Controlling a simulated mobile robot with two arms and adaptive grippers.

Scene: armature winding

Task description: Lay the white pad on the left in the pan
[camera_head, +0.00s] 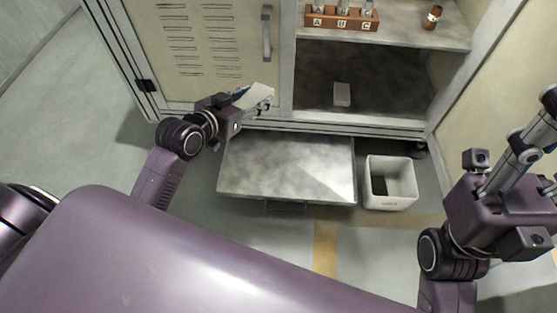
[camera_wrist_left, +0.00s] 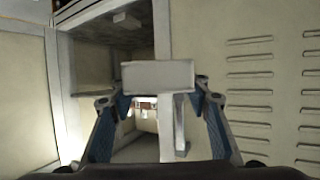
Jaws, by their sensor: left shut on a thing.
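A white pad (camera_head: 254,97) is between the fingers of my left gripper (camera_head: 263,104), which is shut on it in front of the closed cabinet door. In the left wrist view the pad (camera_wrist_left: 158,75) spans the space between the two blue-lined fingers. A second white pad (camera_head: 342,94) lies on the cabinet's lower shelf, to the right. The pan appears to be the shallow grey metal tray (camera_head: 287,168) low in front of the cabinet, below and right of my left gripper. My right gripper (camera_head: 545,187) is at the right edge, partly cut off.
A white bin (camera_head: 391,183) stands just right of the pan. A wooden rack (camera_head: 341,18) labelled A, B, C holds vials on the upper shelf, with a brown jar (camera_head: 432,17) to its right. The closed door (camera_head: 205,55) has a vertical handle. The pan's surface is bare.

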